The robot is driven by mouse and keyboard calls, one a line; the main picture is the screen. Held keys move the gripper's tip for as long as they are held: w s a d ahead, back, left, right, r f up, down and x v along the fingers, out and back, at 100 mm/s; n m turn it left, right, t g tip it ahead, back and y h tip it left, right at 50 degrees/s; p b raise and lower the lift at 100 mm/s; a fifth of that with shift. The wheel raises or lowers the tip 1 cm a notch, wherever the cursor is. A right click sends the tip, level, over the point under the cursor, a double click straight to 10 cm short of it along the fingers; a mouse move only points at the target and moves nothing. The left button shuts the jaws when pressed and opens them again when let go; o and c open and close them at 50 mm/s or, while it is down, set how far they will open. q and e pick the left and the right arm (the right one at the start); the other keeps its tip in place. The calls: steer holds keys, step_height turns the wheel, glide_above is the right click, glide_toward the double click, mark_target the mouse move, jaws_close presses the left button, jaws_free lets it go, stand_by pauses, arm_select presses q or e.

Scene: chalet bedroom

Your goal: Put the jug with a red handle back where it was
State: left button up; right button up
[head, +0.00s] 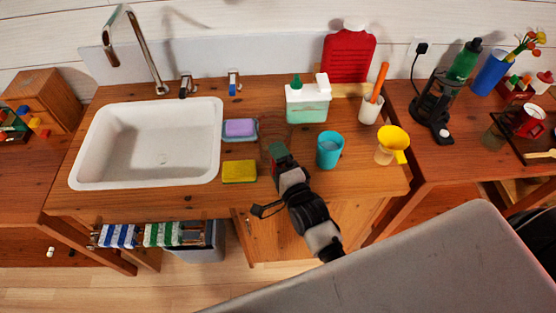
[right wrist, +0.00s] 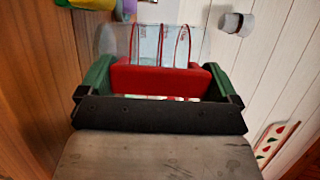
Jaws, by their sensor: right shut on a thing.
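The jug with a red handle is clear, with thin red lines on its wall, in the right wrist view (right wrist: 165,42). Its red handle (right wrist: 160,80) lies between the green fingers of my right gripper (right wrist: 158,84), which is shut on it. In the head view my right gripper (head: 279,153) is over the wooden counter, between the yellow-green sponge and the turquoise cup. The jug shows there only faintly, just beyond the fingers (head: 270,129). I cannot tell whether its base touches the counter. My left gripper is not in view.
The sink (head: 150,150) is left. A purple soap (head: 239,127) in a dish and the sponge (head: 239,171) lie left of the gripper. The turquoise cup (head: 329,151) is close right, a soap dispenser (head: 308,103) behind. A yellow funnel (head: 393,138) stands farther right.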

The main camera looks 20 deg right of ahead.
steer(key=o, duration=0.9)
steer(key=shift+f, duration=0.15)
steer(key=shift+r, duration=0.25)
steer(key=shift+s+d+b, duration=0.2)
steer(key=shift+s+b, duration=0.15)
steer(key=shift+s, duration=1.65)
steer(key=shift+s+d+b, duration=0.15)
steer(key=shift+s+b, duration=0.15)
steer(key=shift+s, duration=1.7)
steer(key=shift+s+d+b, duration=0.2)
steer(key=shift+s+b, duration=0.15)
steer(key=shift+s, duration=1.65)
steer(key=shift+f, duration=0.1)
